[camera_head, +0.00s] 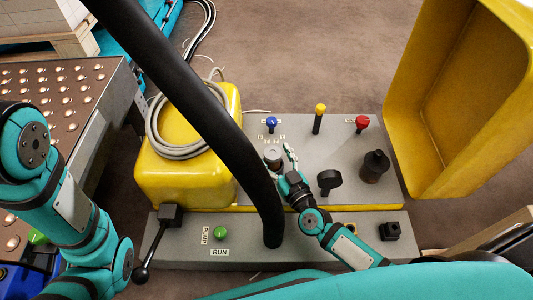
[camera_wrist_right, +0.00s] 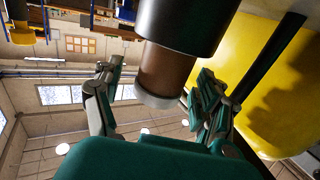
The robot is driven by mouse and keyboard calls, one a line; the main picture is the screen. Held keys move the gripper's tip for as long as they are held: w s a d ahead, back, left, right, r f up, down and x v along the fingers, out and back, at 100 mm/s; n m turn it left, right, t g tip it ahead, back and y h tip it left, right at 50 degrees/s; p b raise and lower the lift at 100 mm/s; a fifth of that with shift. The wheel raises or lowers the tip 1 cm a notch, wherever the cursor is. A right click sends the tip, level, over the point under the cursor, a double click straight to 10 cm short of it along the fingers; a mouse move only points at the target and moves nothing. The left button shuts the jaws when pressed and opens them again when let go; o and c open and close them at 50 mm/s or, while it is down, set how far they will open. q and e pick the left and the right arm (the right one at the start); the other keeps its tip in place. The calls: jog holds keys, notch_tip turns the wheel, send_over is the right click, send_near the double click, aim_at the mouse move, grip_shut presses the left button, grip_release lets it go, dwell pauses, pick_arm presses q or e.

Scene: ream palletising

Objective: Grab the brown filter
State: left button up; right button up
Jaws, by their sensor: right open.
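The brown filter (camera_wrist_right: 165,70) is a short brown cylinder with a pale grey end cap and a broad black part at its other end. In the head view, what looks like its round grey top (camera_head: 273,154) stands on the grey console. My right gripper (camera_head: 289,165) is right beside it, on its right. In the wrist view the open right gripper (camera_wrist_right: 158,88) has one finger on each side of the filter, with visible gaps. I cannot tell how deep the filter sits between them. My left gripper is out of view; only its arm shows.
The console (camera_head: 230,242) carries blue (camera_head: 271,122), yellow (camera_head: 320,108) and red (camera_head: 362,121) knobs and a dark cylinder (camera_head: 374,166). A thick black hose (camera_head: 190,95) crosses in front. A yellow housing (camera_head: 185,180) with a coiled cable is left; a yellow bin (camera_head: 440,130) is right.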

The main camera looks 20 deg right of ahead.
jog(key=shift+w, duration=0.4)
jog(key=shift+s+r, duration=0.1)
jog(key=shift+c, duration=0.2)
grip_shut()
